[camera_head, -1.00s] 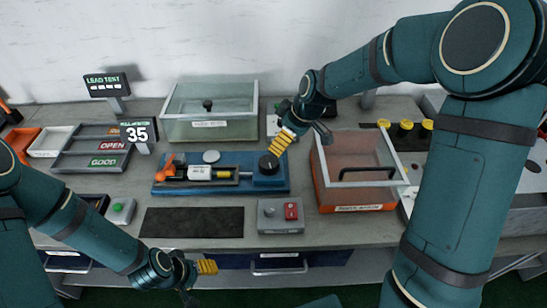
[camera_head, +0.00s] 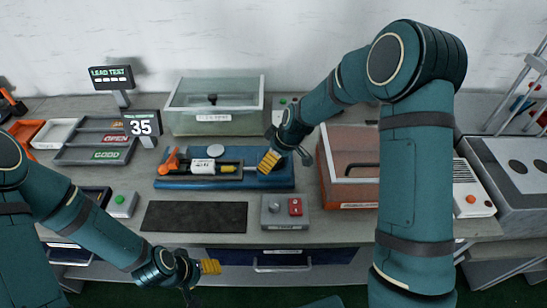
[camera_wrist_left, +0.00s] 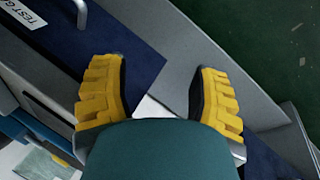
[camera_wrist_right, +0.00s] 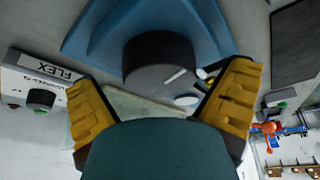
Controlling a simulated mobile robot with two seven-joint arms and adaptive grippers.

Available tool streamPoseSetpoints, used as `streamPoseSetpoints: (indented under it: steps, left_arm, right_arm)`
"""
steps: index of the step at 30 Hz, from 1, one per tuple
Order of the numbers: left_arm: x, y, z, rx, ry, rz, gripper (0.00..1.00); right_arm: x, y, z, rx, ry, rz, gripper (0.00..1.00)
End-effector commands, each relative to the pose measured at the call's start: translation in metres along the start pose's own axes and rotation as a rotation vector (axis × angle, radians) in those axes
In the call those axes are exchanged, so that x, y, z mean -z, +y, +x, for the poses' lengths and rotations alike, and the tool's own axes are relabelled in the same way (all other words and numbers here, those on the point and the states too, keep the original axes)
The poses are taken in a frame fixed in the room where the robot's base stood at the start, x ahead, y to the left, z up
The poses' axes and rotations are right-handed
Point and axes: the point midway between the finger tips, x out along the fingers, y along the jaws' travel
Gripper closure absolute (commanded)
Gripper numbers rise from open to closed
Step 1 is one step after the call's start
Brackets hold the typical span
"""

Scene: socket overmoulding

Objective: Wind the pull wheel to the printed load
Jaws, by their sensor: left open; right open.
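The pull wheel is a dark round knob (camera_wrist_right: 160,65) with a white line on its top. It sits at the right end of the blue pull tester (camera_head: 215,183), where my right gripper hides it in the head view. My right gripper (camera_head: 270,160) is open, and in the right wrist view its yellow fingers (camera_wrist_right: 165,100) stand apart on either side of the knob's near edge; I cannot tell whether they touch it. The lead test display (camera_head: 110,76) shows dashes. My left gripper (camera_head: 210,267) is open and empty in front of the bench.
An orange bin with a clear lid (camera_head: 345,185) stands right of the tester. A clear-lidded box (camera_head: 214,105) stands behind it. A grey switch box (camera_head: 285,212) and a black mat (camera_head: 195,217) lie in front. Sorting trays (camera_head: 100,143) are at the left.

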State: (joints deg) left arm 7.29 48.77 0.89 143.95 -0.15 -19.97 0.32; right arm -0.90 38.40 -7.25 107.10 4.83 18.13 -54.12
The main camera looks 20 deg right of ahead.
Motion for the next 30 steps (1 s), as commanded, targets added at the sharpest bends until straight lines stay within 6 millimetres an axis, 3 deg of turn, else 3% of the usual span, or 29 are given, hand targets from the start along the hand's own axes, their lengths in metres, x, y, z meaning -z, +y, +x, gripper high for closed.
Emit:
streamPoseSetpoints:
  steps: [7, 8, 12, 14, 20, 30]
  left_arm:
    - [0.0003, 0.0, 0.0, 0.0, 0.001, 0.0, 0.39]
    - [0.0003, 0.0, 0.0, 0.0, 0.001, 0.0, 0.39]
    - [0.0003, 0.0, 0.0, 0.0, 0.001, 0.0, 0.39]
    - [0.0003, 0.0, 0.0, 0.0, 0.001, 0.0, 0.39]
    - [0.0003, 0.0002, -0.0006, 0.0, 0.001, 0.0, 0.39]
    - [0.0007, 0.0027, -0.0073, 0.0, 0.0, -0.001, 0.39]
  right_arm:
    - [0.0001, 0.0002, 0.0007, 0.0, 0.0, 0.0, 0.0]
    - [0.0001, 0.0001, 0.0007, 0.0, 0.0, 0.0, 0.04]
    - [0.0001, 0.0001, 0.0006, 0.0, 0.0, 0.0, 0.53]
    - [0.0001, 0.0, 0.0006, 0.0, 0.0, 0.0, 0.72]
    - [0.0001, -0.0005, 0.0007, -0.009, -0.001, 0.021, 0.72]
    - [0.0, -0.0009, 0.0007, -0.091, -0.003, 0.22, 0.72]
